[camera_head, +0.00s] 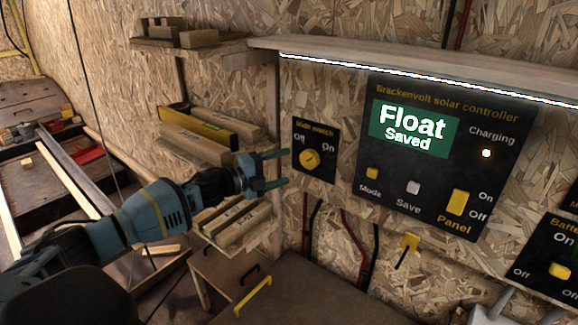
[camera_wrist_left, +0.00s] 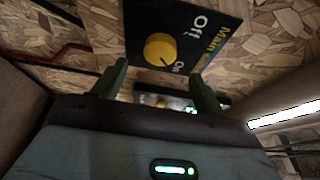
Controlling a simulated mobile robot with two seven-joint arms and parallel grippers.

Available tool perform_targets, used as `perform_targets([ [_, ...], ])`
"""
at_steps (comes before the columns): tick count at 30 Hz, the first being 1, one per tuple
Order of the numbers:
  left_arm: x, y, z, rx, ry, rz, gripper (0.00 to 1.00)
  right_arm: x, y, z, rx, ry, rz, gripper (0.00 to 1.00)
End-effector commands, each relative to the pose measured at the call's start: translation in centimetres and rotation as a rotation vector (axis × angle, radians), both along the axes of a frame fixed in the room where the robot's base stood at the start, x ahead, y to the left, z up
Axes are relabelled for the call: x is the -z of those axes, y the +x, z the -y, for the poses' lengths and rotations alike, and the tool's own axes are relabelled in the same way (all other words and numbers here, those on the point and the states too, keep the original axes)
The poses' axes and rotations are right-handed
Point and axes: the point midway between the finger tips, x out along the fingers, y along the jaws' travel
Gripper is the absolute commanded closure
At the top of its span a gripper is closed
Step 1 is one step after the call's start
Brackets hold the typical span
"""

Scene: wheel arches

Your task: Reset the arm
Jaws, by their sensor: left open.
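My left arm reaches in from the left in the head view. Its left gripper (camera_head: 283,168) is open with nothing between its fingers, just left of the main switch panel (camera_head: 326,170). The panel's round yellow knob (camera_head: 309,158) seems to point toward On. In the left wrist view the open fingers (camera_wrist_left: 158,72) stand below the yellow knob (camera_wrist_left: 160,49), apart from each other. Whether a fingertip touches the panel I cannot tell. My right gripper is not in view.
The solar controller (camera_head: 445,155) reads "Float Saved" with its Charging light lit. A battery panel (camera_head: 552,260) is at the right edge. A wooden shelf with a light strip (camera_head: 430,80) juts out above. Shelves with wood blocks (camera_head: 232,225) lie behind my gripper. A yellow handle (camera_head: 253,296) is below.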

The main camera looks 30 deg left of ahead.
Motion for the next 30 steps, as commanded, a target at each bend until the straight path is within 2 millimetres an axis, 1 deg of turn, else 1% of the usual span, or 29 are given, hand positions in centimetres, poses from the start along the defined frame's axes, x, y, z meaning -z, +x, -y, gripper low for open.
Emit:
perform_targets([
  [4, 0.0, -0.3, -0.1, 0.001, 0.001, 0.0, 0.28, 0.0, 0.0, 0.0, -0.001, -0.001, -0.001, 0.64],
  [17, 0.0, -0.3, -0.1, 0.001, 0.0, 0.0, 0.28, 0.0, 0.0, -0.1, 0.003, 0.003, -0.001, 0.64],
  [20, 0.6, -0.4, 0.4, 0.003, -0.014, -0.01, 0.28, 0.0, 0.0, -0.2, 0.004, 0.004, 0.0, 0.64],
  [23, 2.6, -1.0, 1.8, 0.006, -0.057, -0.043, 0.28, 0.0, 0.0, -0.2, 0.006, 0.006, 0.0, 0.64],
  [26, 6.1, -2.3, 4.2, 0.005, -0.139, -0.106, 0.28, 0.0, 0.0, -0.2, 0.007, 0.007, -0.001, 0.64],
  [27, 7.8, -3.1, 5.4, 0.0, -0.182, -0.139, 0.28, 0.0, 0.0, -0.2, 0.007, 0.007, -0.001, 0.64],
  [29, 10.4, -4.5, 7.2, -0.01, -0.253, -0.194, 0.28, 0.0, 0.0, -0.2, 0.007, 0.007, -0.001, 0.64],
  [30, 12.2, -5.5, 8.3, -0.022, -0.301, -0.233, 0.28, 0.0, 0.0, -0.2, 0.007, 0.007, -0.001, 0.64],
])
